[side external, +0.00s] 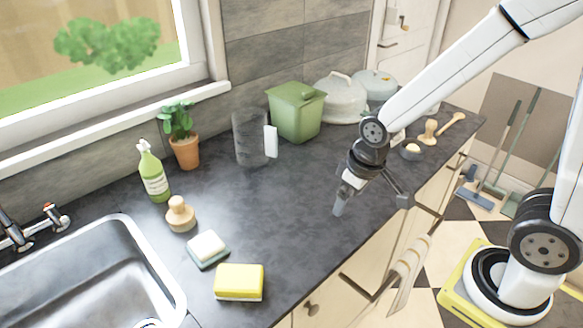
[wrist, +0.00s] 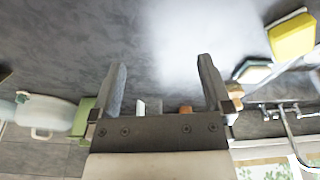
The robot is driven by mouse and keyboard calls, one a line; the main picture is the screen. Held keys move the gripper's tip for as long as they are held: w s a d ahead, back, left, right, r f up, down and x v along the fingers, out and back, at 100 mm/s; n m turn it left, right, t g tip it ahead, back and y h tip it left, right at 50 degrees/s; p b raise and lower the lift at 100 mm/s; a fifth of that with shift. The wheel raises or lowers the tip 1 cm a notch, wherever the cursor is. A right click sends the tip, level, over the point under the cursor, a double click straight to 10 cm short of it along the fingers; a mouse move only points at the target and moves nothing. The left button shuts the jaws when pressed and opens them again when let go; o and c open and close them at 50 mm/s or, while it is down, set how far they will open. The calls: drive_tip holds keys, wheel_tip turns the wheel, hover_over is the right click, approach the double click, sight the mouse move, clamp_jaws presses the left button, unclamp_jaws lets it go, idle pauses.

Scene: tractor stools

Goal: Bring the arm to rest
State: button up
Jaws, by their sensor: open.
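My gripper (side external: 338,207) hangs over the right part of the dark countertop (side external: 290,200), near its front edge. Its fingers point down and appear a little above the surface; the exact gap is hard to tell. In the wrist view, the two grey fingers of my gripper (wrist: 162,85) stand wide apart with nothing between them. The white arm comes in from the upper right.
A yellow sponge (side external: 239,281), a scrubber (side external: 208,248), a wooden brush (side external: 180,214) and a green bottle (side external: 153,172) stand near the sink (side external: 100,275). A potted plant (side external: 185,150), clear container (side external: 248,138) and green bin (side external: 296,110) line the back. The counter's middle is clear.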

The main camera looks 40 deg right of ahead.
drive_tip(key=shift+s+d+f+m, duration=0.15)
drive_tip(key=shift+s+d+m, duration=0.15)
drive_tip(key=shift+s+d, duration=0.35)
drive_tip(key=shift+s+d+f+m, duration=0.1)
drive_tip(key=shift+s+d+m, duration=0.2)
drive_tip(key=shift+s+d, duration=0.35)
drive_tip(key=shift+w, duration=0.1)
